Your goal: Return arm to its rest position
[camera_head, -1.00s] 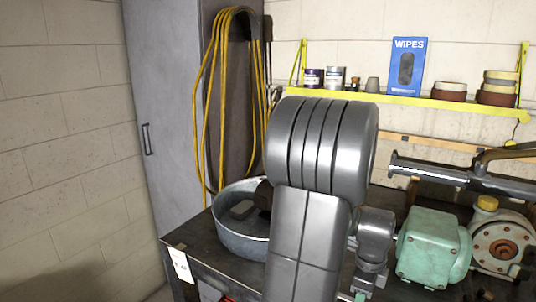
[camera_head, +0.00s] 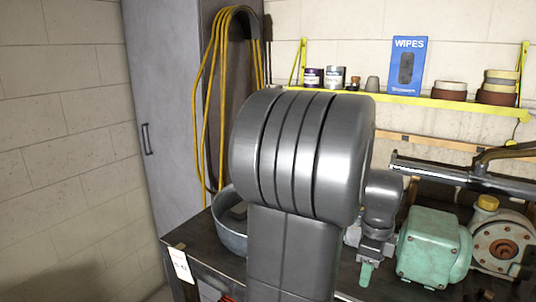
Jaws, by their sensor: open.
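My arm's large grey links fill the middle of the head view and hide much of the bench behind them. The grey wrist shows just right of the big joint, bent downward. My gripper (camera_head: 366,272) hangs below it over the bench, with a small green fingertip showing. It is open, and I see nothing held in it. A green motor (camera_head: 427,246) sits on the bench just right of the gripper, apart from it in the picture.
A round metal tub (camera_head: 232,238) stands left of my arm, partly hidden. A pump with a yellow cap (camera_head: 487,203) is at the right. A yellow shelf (camera_head: 450,104) with cans and a wipes box (camera_head: 406,66) runs along the wall. A grey cabinet (camera_head: 165,110) stands left.

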